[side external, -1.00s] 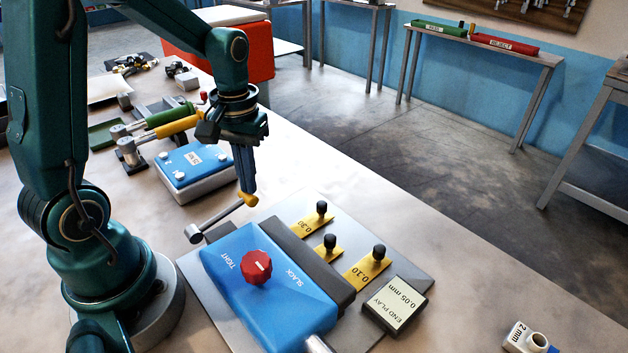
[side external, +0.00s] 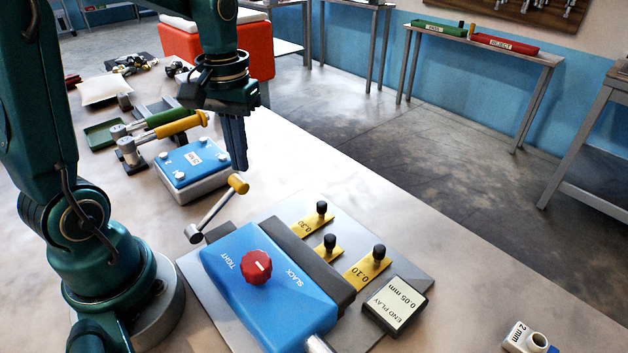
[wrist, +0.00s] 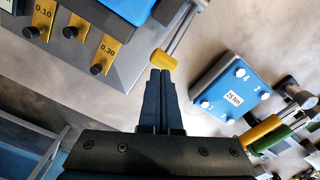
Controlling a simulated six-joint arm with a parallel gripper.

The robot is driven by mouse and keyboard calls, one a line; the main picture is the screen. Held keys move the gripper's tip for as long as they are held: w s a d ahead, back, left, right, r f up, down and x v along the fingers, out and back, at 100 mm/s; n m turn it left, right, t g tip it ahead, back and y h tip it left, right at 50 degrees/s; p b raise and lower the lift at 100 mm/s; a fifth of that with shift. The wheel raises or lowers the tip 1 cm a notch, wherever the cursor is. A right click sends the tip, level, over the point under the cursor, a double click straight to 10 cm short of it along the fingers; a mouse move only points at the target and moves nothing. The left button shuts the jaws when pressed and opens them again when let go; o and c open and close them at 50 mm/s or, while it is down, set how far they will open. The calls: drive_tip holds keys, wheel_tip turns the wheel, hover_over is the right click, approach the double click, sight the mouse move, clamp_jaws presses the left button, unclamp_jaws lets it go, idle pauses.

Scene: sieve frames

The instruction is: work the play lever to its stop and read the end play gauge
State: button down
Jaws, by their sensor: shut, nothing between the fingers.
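The play lever is a grey rod with a yellow tip (side external: 238,184), sticking up and to the right from its pivot at the end of the blue housing (side external: 250,270). Its yellow tip also shows in the wrist view (wrist: 164,60). My gripper (side external: 240,166) is shut and empty, pointing down just above and behind the lever tip; in the wrist view its fingertips (wrist: 160,72) appear close to the tip. I cannot tell whether they touch. The end play gauge (side external: 395,305) at the front right reads 0.05 mm. The red knob (side external: 257,267) sits between TIGHT and SLACK marks.
Yellow feeler tabs (side external: 367,268) with black knobs stand along the housing's right side. A blue box (side external: 192,163) with pegs and green and yellow handled tools (side external: 180,127) stand behind the lever.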

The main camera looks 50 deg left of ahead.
drive_tip(key=shift+s+r, duration=0.1)
drive_tip(key=shift+r, duration=0.1)
drive_tip(key=shift+s+r, duration=0.2)
drive_tip(key=shift+r, duration=0.55)
drive_tip(key=shift+s+r, duration=0.15)
drive_tip(key=shift+r, duration=0.6)
wheel_tip(320, 180, up, 4)
drive_tip(key=shift+d, duration=0.1)
